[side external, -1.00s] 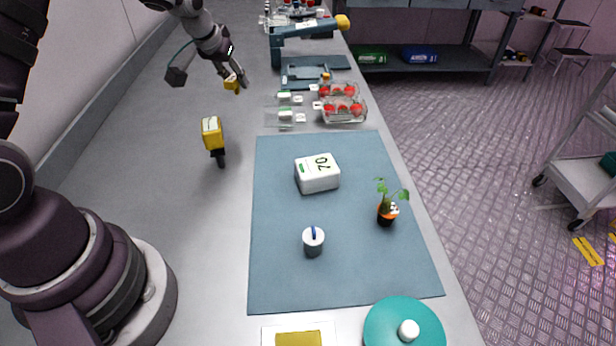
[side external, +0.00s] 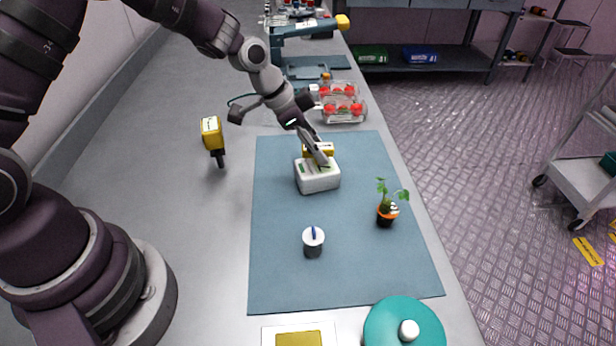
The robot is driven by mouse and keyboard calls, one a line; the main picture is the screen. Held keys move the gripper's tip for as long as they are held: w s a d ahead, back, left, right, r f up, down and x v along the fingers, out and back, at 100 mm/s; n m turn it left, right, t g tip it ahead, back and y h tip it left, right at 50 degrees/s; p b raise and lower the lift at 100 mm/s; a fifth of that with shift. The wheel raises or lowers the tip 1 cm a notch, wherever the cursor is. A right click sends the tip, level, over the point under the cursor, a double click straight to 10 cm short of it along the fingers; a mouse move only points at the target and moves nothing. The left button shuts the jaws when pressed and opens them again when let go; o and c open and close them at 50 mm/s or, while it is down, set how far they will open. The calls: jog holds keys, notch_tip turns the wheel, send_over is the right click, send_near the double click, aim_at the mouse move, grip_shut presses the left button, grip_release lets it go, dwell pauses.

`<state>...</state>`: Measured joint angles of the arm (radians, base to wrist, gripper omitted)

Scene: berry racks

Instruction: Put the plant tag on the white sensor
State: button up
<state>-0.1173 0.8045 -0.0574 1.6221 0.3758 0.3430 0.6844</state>
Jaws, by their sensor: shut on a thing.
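The white sensor (side external: 318,180) is a white box near the top middle of the blue-grey mat.
On the mat (side external: 275,280) stand a potted plant (side external: 387,214) and a grey-and-white cup-like item (side external: 313,243). A yellow-headed tool (side external: 212,134) lies left of the mat. Clear boxes of red berries (side external: 343,109) are behind. A teal disc (side external: 385,325) is in front.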

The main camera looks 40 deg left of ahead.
jog(key=shift+f, duration=0.25)
jog(key=o, duration=0.8)
jog(key=shift+r, duration=0.1)
jog(key=shift+a+r, duration=0.15)
jog(key=shift+r, duration=0.15)
jog(key=v, duration=1.2)
jog(key=s+r+n+y, duration=0.1)
jog(key=s+n, duration=0.2)
jog(key=s, duration=0.2)
jog(key=s+a+r+n+t+y, duration=0.1)
jog(key=s+n+y, duration=0.1)
jog(key=s, duration=0.3)
jog(key=s+r+n+y, duration=0.1)
jog(key=s+r+n, duration=0.1)
jog(key=s+n, duration=0.2)
jog(key=shift+s+a+r, duration=0.15)
jog(key=shift+s+a, duration=0.05)
jog(key=shift+s, duration=0.35)
